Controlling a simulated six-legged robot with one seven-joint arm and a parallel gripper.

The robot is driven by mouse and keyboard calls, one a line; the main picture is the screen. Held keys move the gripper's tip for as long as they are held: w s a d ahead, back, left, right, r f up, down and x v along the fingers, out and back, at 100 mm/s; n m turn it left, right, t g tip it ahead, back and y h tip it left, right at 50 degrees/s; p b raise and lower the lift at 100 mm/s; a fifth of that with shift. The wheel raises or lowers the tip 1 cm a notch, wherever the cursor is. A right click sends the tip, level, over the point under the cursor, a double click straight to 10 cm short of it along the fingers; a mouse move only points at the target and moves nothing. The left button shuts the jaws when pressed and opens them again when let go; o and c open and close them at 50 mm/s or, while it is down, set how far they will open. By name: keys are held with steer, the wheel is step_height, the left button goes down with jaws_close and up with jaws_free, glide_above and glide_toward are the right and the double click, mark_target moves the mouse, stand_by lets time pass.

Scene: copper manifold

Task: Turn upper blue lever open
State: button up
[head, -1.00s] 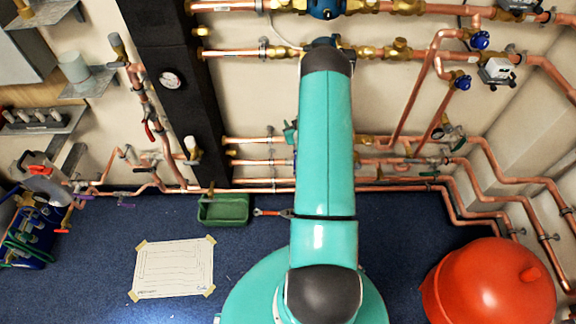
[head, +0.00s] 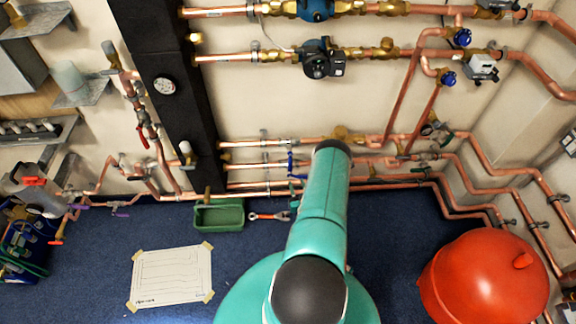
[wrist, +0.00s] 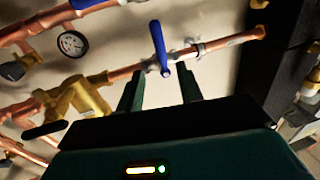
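A blue lever (wrist: 159,48) shows in the wrist view on a grey valve body on a copper pipe. It stands crosswise to that pipe. My gripper (wrist: 161,86) is open, its two dark green fingers pointing at the pipe, one on each side below the lever. No contact with the lever is visible. Part of another blue piece (wrist: 88,4) shows at the top edge. In the head view a small blue lever (head: 291,163) shows on the lower pipes, just left of my arm's end. My gripper is hidden behind my arm there.
A brass fitting (wrist: 78,98) and a round gauge (wrist: 72,43) are left of my fingers. A black column (head: 165,90) stands left of the pipes. A green tray (head: 219,214), a wrench (head: 270,216) and a red ball-like vessel (head: 484,278) are on the blue floor.

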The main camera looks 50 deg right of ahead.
mark_target(291, 166)
steer(key=x, duration=1.1)
steer(key=shift+w+d, duration=0.2)
steer(key=shift+w, duration=0.05)
jaws_close()
